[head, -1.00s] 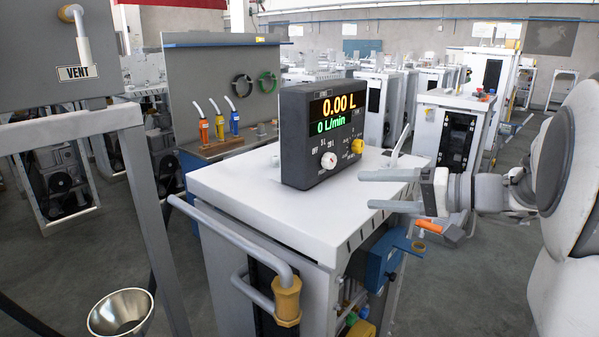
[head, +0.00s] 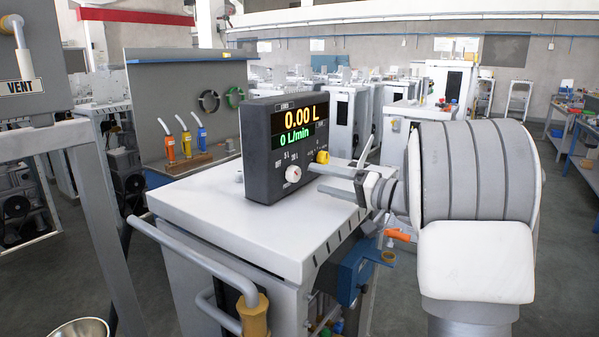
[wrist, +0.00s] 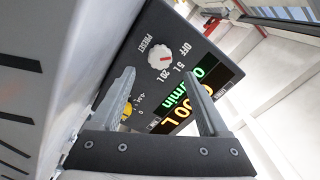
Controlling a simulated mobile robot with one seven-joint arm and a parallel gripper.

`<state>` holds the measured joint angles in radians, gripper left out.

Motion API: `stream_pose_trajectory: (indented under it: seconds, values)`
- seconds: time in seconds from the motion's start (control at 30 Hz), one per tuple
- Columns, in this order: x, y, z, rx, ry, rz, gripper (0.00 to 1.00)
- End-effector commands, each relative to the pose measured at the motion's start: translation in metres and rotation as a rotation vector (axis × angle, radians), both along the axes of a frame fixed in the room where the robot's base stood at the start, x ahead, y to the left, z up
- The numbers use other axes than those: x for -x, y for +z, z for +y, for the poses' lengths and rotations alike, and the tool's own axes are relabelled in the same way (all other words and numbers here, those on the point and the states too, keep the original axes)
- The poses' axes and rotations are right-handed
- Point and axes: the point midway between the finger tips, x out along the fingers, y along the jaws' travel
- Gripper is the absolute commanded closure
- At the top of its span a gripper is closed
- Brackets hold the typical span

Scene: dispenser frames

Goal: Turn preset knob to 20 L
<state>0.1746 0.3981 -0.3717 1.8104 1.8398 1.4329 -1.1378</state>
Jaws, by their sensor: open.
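The preset knob (head: 293,174) is a small white dial with a red mark, low on the front of the dark display box (head: 262,165). In the wrist view the knob (wrist: 160,57) sits beside the labels OFF, 5 L and 20 L; I cannot tell surely which one its mark points to. My gripper (head: 318,177) is open and empty, its two fingers pointing left at the panel, just right of the knob and apart from it. In the wrist view the knob shows beyond and between the fingertips (wrist: 160,75).
A yellow knob (head: 322,157) sits on the same panel, close to the upper finger. The display reads 0.00 L and 0 L/min. The box stands on a white cabinet top (head: 200,205). A blue box (head: 350,275) hangs on the cabinet's side below my arm.

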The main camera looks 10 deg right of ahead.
Motion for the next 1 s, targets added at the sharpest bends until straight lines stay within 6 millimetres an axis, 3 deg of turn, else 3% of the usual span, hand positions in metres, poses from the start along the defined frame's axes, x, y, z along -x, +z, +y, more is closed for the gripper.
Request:
stream_pose_trajectory:
  seconds: [0.1,0.3,0.77,1.0]
  values:
    - [-0.018,0.001,0.020,0.001,0.004,0.001,0.22]
    - [-0.039,0.001,0.040,0.000,0.003,0.000,0.22]
    - [-0.048,0.000,0.049,0.000,0.001,0.001,0.22]
    - [-0.048,0.000,0.048,0.000,0.001,0.001,0.65]
